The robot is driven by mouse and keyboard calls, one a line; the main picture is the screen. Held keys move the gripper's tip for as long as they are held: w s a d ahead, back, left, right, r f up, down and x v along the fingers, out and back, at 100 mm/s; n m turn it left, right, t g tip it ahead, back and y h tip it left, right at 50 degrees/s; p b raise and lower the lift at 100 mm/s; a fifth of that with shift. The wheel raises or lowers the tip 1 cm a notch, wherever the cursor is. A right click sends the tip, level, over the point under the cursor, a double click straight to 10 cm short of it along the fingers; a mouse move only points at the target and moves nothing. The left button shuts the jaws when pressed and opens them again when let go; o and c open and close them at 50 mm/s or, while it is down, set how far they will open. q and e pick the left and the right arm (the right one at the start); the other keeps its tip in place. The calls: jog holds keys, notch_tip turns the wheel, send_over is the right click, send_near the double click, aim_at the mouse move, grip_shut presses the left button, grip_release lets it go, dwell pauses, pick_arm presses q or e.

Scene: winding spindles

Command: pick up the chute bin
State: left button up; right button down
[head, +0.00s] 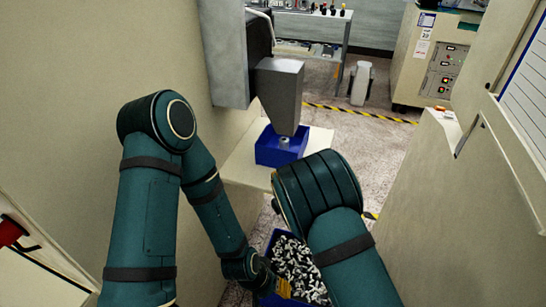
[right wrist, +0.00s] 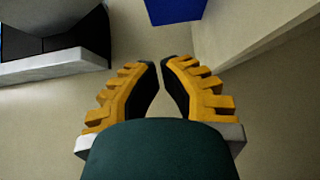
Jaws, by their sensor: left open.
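The chute bin (head: 280,152) is a blue open bin on a pale stand, right under the mouth of a grey chute (head: 280,92). A small grey part shows inside it. My left gripper (head: 282,289) is open, low at the bottom of the head view, at a second blue bin (head: 268,246) full of grey parts, well below the chute bin. My forearm partly hides that bin. My right gripper (right wrist: 162,66) shows in the right wrist view, its yellow fingers apart with nothing between them. A blue surface (right wrist: 174,10) shows beyond its tips; I cannot tell which bin it is.
The pale stand (head: 245,160) has some bare top around the chute bin. A beige wall (head: 100,60) lies close on the left, and a beige cabinet (head: 440,200) on the right.

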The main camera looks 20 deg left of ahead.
aim_at(268, 151)
jog(key=b+x, duration=0.1)
jog(key=x, duration=0.5)
jog(key=shift+w+a+f, duration=0.15)
jog(key=shift+w+a, duration=0.05)
jog(key=shift+w, duration=0.05)
jog(key=w, duration=0.3)
jog(key=shift+w, duration=0.2)
pick_arm(q)
jog(key=shift+w+f, duration=0.3)
jog(key=shift+f, duration=0.55)
pick_arm(e)
jog(key=shift+w, duration=0.45)
jog(key=shift+w, duration=0.1)
